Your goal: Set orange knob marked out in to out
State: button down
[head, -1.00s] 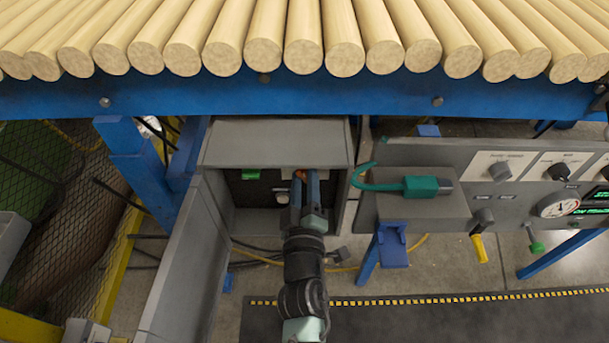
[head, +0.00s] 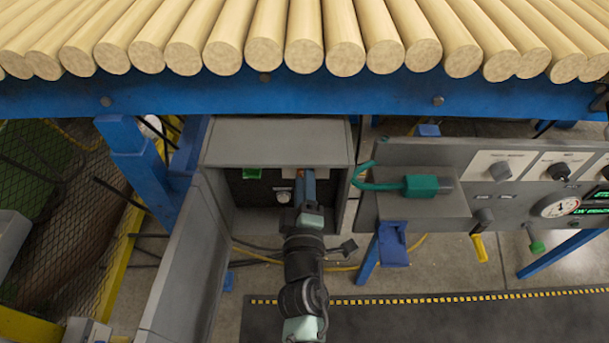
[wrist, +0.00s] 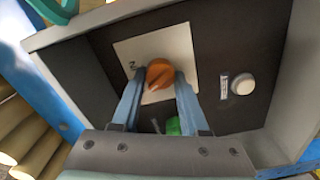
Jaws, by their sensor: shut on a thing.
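The orange knob (wrist: 160,72) sits on a white square plate (wrist: 178,47) on the dark back panel inside an open grey box (head: 275,138). A small dark mark shows on the plate left of the knob in the wrist view; I cannot read it surely. My gripper (wrist: 160,86) is shut on the knob, one blue-grey finger on each side. In the head view my gripper (head: 309,180) reaches into the box and mostly hides the knob and plate. I cannot tell which mark the knob points to.
A white round button (wrist: 243,84) and a green part (wrist: 173,126) are on the same panel near the fingers. The box's side walls and top edge enclose my gripper. The box's grey door (head: 180,260) hangs open at left. A teal handheld tool (head: 420,186) lies on a grey ledge at right.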

jog(key=shift+c, duration=2.1)
grip_release()
jog(key=s+b, duration=0.1)
jog(key=s, duration=1.2)
jog(key=shift+b, duration=0.4)
jog(key=shift+s, duration=0.1)
